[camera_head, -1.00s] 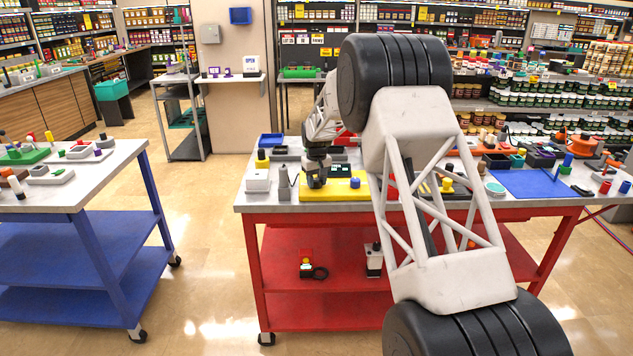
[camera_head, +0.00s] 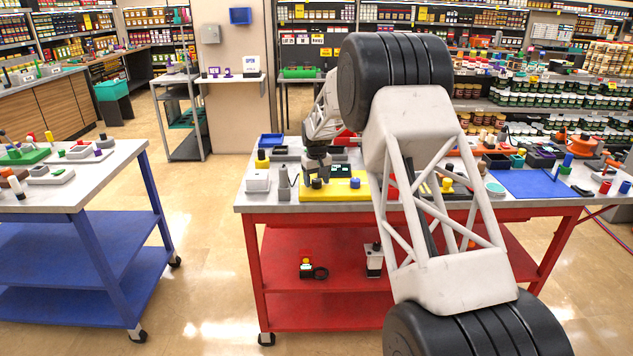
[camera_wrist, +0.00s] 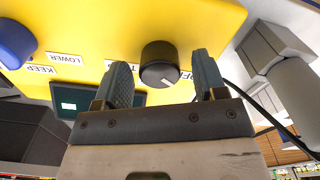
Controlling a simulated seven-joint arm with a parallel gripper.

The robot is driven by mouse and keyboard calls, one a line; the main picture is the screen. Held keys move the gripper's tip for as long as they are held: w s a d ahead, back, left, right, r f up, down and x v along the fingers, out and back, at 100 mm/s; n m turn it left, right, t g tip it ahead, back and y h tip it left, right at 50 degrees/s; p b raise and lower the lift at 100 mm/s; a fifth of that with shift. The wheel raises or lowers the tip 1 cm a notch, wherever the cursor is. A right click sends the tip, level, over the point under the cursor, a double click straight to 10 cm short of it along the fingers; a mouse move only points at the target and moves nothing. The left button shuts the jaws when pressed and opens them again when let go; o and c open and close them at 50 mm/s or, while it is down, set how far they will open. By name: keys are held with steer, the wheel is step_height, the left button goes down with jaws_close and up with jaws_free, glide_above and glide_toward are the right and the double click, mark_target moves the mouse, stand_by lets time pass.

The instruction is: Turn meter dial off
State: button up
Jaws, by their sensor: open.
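The meter is a yellow panel (camera_head: 312,191) on the red table, with a dark screen (camera_head: 341,170). Its black dial (camera_head: 317,183) is at the panel's left, and a blue knob (camera_head: 355,182) is at its right. In the wrist view the black dial (camera_wrist: 160,65) has a white pointer line directed down and to the right, towards a partly hidden label. My gripper (camera_wrist: 165,82) is open, its two fingers on either side of the dial and a little short of it, with a gap at each side. The blue knob (camera_wrist: 14,44) is at the upper left, near "LOWER" and "KEEP" labels.
A white box (camera_head: 258,181) and a grey holder (camera_head: 284,184) stand left of the panel. A blue mat (camera_head: 530,184) lies at the table's right.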

mark_target(317, 180)
steer(key=shift+r, duration=3.65)
steer(key=shift+s+d+r, duration=0.15)
steer(key=shift+s+r, duration=0.05)
steer(key=shift+r, duration=0.05)
steer(key=s+d+r+m, duration=0.1)
steer(key=s+d+r, duration=0.2)
steer(key=s+r, duration=0.55)
steer(key=s+d+r+t, duration=0.1)
steer(key=s+d+r, duration=0.25)
steer(key=s, duration=0.95)
steer(key=s+d+r+m, duration=0.1)
steer(key=s+d+r, duration=0.35)
steer(key=s, duration=0.55)
steer(key=s+d+f+m, duration=0.1)
steer(key=s+f, duration=0.1)
steer(key=s, duration=1)
steer(key=s+d+f+t, duration=0.1)
steer(key=s+d+f, duration=0.1)
steer(key=s, duration=1)
steer(key=s+d+f+m, duration=0.1)
steer(key=s+f, duration=0.1)
steer(key=s, duration=1.1)
steer(key=shift+d+f+m+t, duration=0.2)
steer(key=shift+d+m+t, duration=0.1)
steer(key=shift+d, duration=0.05)
